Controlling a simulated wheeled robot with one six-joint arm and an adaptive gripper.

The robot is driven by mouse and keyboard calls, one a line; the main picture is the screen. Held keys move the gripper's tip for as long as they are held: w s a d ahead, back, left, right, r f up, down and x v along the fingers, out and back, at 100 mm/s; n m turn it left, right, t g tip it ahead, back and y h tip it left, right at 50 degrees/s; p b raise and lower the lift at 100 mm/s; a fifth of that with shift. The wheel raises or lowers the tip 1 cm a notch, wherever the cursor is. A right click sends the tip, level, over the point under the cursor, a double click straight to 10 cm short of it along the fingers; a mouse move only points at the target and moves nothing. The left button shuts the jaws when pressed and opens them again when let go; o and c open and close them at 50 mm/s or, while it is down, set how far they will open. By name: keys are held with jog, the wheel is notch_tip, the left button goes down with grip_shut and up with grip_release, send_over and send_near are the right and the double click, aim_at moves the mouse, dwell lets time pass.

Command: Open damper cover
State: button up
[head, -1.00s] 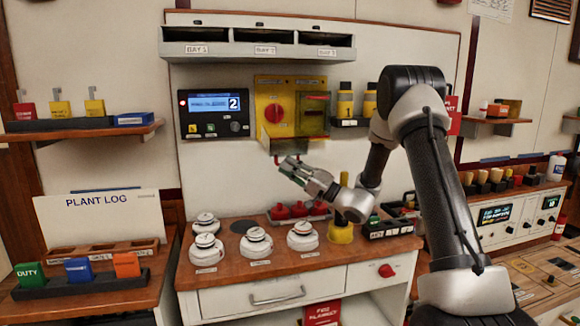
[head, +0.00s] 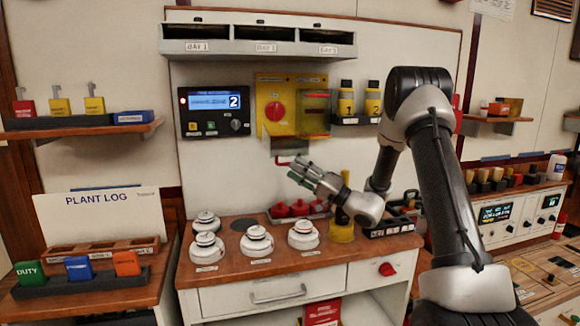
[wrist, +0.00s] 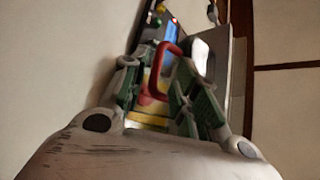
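The yellow damper box (head: 262,98) is on the back panel, with a red knob (head: 275,111) on its left half. A see-through cover hangs over its lower left part, and its lower edge (head: 284,144) looks greyish. A red handle (head: 283,163) shows just below the box; it also shows in the wrist view (wrist: 163,72) as a red loop between and beyond the finger pads. My gripper (head: 298,170) is just below and right of the handle. Its fingers are apart in the wrist view (wrist: 160,90). I cannot tell whether either touches the handle.
A second translucent cover (head: 316,115) is on the box's right half. A display panel (head: 215,114) is left of it and a shelf with yellow bottles (head: 346,102) is right. White round detectors (head: 257,243) and red pieces (head: 299,208) stand on the counter below.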

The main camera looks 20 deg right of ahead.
jog(key=v, duration=0.8)
jog(key=shift+s+d, duration=0.2)
